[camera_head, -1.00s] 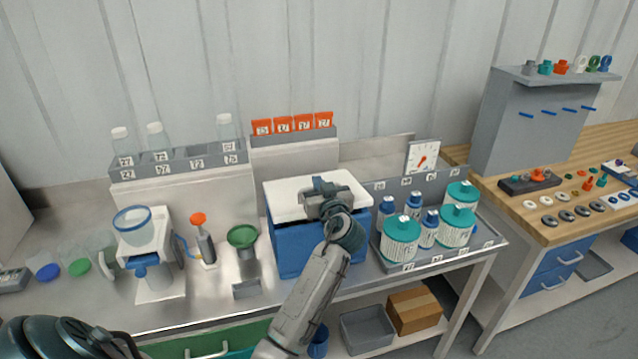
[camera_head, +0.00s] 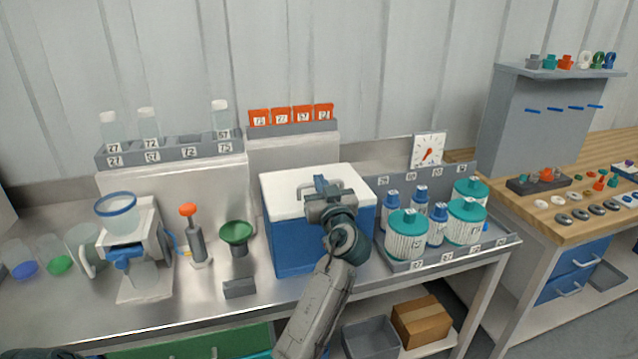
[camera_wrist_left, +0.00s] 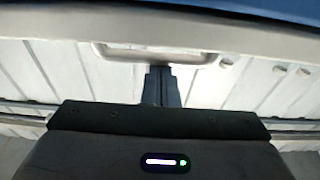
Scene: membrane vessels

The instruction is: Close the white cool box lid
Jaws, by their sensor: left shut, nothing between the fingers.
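The white lid (camera_head: 285,190) lies over the top of the blue cool box (camera_head: 292,250) on the steel bench in the head view. It looks about level, but my arm covers part of its front edge, so I cannot tell whether it is fully seated. My left gripper (camera_head: 324,192) is just over the lid, shut and empty. In the left wrist view the closed fingers (camera_wrist_left: 160,86) are close to a grey bar handle (camera_wrist_left: 155,52); contact cannot be made out. My right gripper is not in view.
Right of the box a grey tray (camera_head: 455,256) holds several teal-capped vessels and blue-capped bottles. To its left stand a green funnel (camera_head: 236,233) and an orange-topped tool (camera_head: 195,235).

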